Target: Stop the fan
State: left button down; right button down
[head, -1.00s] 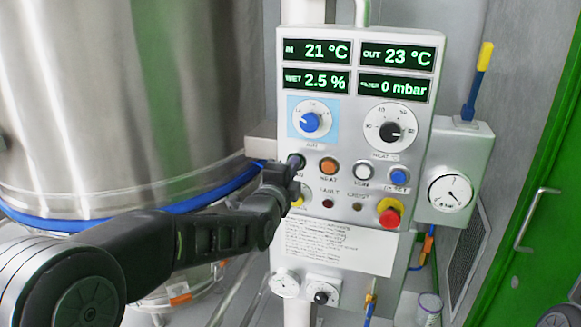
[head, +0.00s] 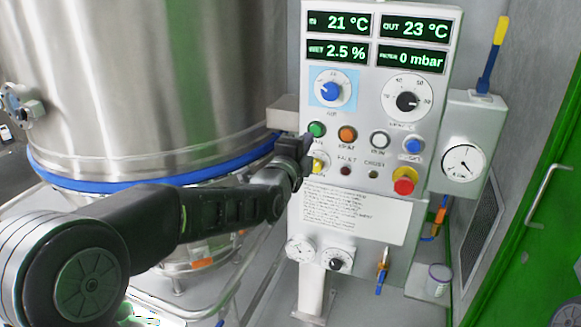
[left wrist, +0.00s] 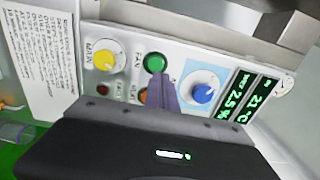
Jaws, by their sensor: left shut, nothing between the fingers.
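The control panel (head: 345,215) carries a round green button (head: 316,129), labelled FAN in the left wrist view (left wrist: 155,62). A yellow MAIN knob (head: 320,162) sits below it; this knob also shows in the left wrist view (left wrist: 103,53). My left gripper (head: 306,143) is shut and empty, with its tip just below and left of the green button in the head view. In the left wrist view the closed fingers (left wrist: 162,92) reach towards the button's edge; whether they touch it I cannot tell. My right gripper is out of view.
An orange button (head: 347,134), a white button (head: 380,139) and a blue button (head: 413,145) share the row. A red emergency knob (head: 404,181) is lower right. Dials and displays sit above. A large steel vessel (head: 180,80) stands close at left.

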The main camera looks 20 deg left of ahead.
pick_arm(q)
jog(key=s, duration=0.8)
jog(key=shift+a+f, duration=0.3)
jog(key=shift+a, duration=0.1)
